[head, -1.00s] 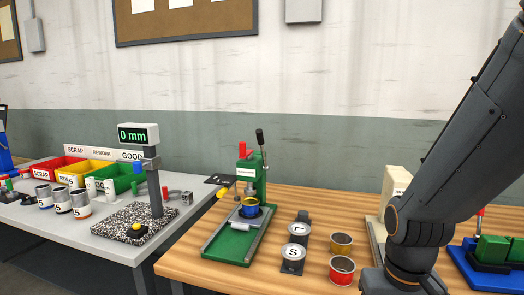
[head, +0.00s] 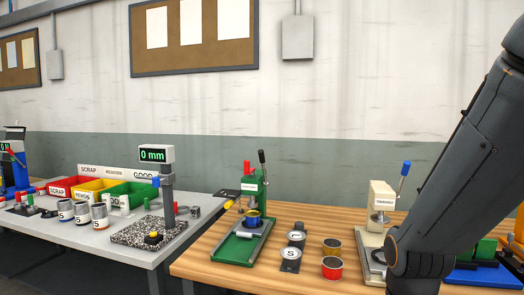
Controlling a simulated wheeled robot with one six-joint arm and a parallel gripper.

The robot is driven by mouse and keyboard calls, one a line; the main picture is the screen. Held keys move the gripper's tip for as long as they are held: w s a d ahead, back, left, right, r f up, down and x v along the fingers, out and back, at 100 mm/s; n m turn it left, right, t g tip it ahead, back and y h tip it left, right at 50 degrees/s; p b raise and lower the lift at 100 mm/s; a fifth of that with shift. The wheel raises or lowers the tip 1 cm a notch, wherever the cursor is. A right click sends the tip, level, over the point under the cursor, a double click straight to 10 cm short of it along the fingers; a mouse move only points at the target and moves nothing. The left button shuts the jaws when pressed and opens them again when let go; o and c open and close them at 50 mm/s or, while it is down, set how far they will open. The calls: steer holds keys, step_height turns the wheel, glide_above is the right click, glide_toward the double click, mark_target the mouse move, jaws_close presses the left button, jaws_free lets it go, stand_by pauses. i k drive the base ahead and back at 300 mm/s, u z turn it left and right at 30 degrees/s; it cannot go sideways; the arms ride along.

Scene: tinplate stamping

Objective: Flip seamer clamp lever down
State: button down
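A green bench machine (head: 252,190) stands on the wooden table, with a red part on top and a small white label too small to read. Its black-knobbed lever (head: 263,167) points up. A can with a blue ring (head: 253,219) sits at its foot. A beige machine (head: 381,202) stands further right; its blue-handled lever (head: 403,180) also points up, tilted right. I cannot read which machine is the seamer. My arm fills the right side and hides part of the beige machine's base. My gripper is out of view.
A grey table (head: 60,241) at left holds a gauge with a display (head: 156,154) and coloured bins (head: 131,195).

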mark_target(261, 152)
steer(key=k, duration=0.85)
steer(key=u, duration=0.85)
steer(key=i, duration=1.25)
steer(key=z, duration=0.5)
